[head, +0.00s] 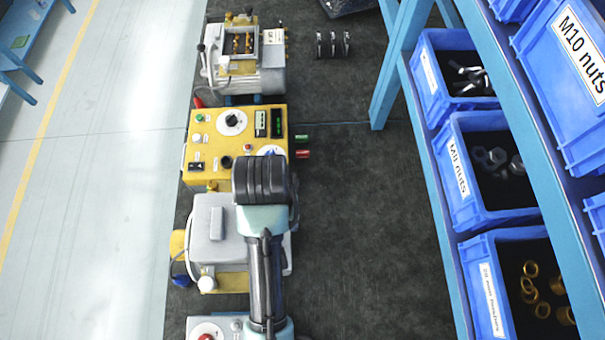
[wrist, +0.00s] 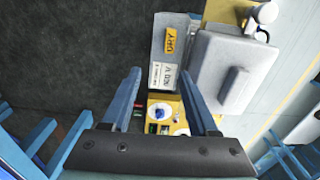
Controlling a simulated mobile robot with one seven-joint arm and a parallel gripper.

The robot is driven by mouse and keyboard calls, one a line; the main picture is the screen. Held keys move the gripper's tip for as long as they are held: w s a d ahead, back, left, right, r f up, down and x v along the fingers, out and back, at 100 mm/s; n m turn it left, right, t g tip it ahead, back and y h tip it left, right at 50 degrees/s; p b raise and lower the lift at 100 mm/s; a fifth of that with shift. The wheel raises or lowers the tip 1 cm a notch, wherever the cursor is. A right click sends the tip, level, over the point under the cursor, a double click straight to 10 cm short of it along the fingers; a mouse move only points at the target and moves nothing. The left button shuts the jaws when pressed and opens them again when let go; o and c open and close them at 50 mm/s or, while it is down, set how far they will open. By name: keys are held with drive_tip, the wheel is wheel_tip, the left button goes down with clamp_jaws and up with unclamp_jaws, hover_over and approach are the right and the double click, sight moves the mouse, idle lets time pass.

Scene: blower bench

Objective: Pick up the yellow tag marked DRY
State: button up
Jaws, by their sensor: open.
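The yellow tag marked DRY (wrist: 171,40) shows in the wrist view. It lies on a grey strip beside a grey lidded unit (wrist: 218,70). A white printed label (wrist: 163,76) is just below it in the picture. My gripper (wrist: 160,71) is open and empty, its two blue fingers spread wide. The tag appears beyond the fingertips, roughly between their lines and a little to the right of centre. In the head view the grey unit (head: 215,225) shows beside my arm, but I cannot make out the tag or the fingers there; my arm covers that area.
A yellow control panel (head: 205,135) with knobs stands just beyond the grey unit, and a grey machine (head: 265,80) farther back. A blue rack with bins (head: 470,200) rises on the right. The dark bench top (head: 360,230) between them is clear.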

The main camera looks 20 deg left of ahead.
drive_tip(key=f+b, duration=0.3)
drive_tip(key=f, duration=0.1)
drive_tip(key=a+f+b, duration=0.1)
drive_tip(key=f+b, duration=0.1)
drive_tip(key=shift+s+a+f+b, duration=0.1)
drive_tip(key=shift+s+f+b, duration=0.2)
drive_tip(key=shift+s+f, duration=0.1)
drive_tip(key=shift+s+a+f+p, duration=0.1)
drive_tip(key=shift+f+p, duration=0.15)
drive_tip(key=shift+f, duration=0.75)
drive_tip(key=shift+w+a+f+p, duration=0.1)
drive_tip(key=shift+f+p, duration=0.2)
drive_tip(key=shift+f, duration=0.75)
drive_tip(key=shift+s+a+f+p, duration=0.1)
drive_tip(key=shift+f+p, duration=0.15)
drive_tip(key=shift+f, duration=0.75)
drive_tip(key=shift+c, duration=0.2)
clamp_jaws()
